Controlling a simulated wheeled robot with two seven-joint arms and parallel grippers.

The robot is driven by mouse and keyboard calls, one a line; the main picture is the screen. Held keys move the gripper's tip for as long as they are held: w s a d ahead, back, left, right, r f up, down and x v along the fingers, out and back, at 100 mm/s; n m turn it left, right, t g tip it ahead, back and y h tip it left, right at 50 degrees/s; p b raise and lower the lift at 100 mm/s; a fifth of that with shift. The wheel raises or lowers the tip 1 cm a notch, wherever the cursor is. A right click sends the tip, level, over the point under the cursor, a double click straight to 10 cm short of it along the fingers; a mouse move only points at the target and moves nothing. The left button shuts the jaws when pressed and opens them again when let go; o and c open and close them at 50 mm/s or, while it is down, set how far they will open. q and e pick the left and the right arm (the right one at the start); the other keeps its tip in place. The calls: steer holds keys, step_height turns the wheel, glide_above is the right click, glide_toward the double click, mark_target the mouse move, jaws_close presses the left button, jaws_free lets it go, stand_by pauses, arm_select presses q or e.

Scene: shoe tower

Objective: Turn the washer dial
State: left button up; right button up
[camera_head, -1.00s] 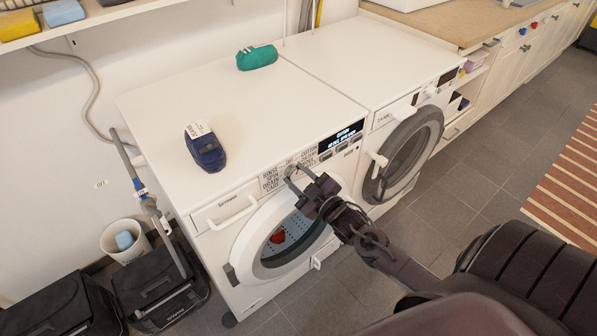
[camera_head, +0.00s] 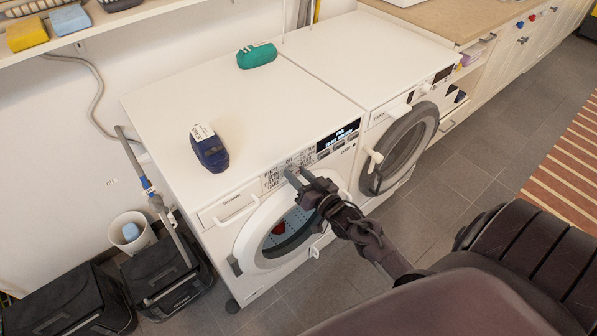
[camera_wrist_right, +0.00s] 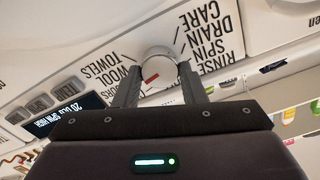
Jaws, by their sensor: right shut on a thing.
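The washer (camera_head: 262,112) is the white front-loader on the left, with printed programme words around its dial and a lit display (camera_head: 338,138) to the right of them. The washer dial (camera_wrist_right: 158,68) is a round silver-white knob with a red mark, seen in the right wrist view between the fingers. My right gripper (camera_head: 298,178) is at the washer's front panel, its two fingers shut on the dial from either side. In the head view the fingers mostly hide the dial. The display also shows in the right wrist view (camera_wrist_right: 70,116). My left gripper is not in view.
A second machine (camera_head: 400,150) with a grey round door stands to the right. A dark blue item (camera_head: 209,150) and a green item (camera_head: 257,56) lie on top. Black bags (camera_head: 165,275) and a white bin (camera_head: 131,236) are at left.

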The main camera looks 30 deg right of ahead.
steer(key=shift+m+p, duration=0.4)
steer(key=shift+m, duration=0.8)
steer(key=shift+f, duration=0.1)
steer(key=o, duration=1)
steer(key=s, duration=0.7)
steer(key=shift+s+d+b, duration=0.3)
steer(key=shift+s+d, duration=0.05)
steer(key=shift+s, duration=0.05)
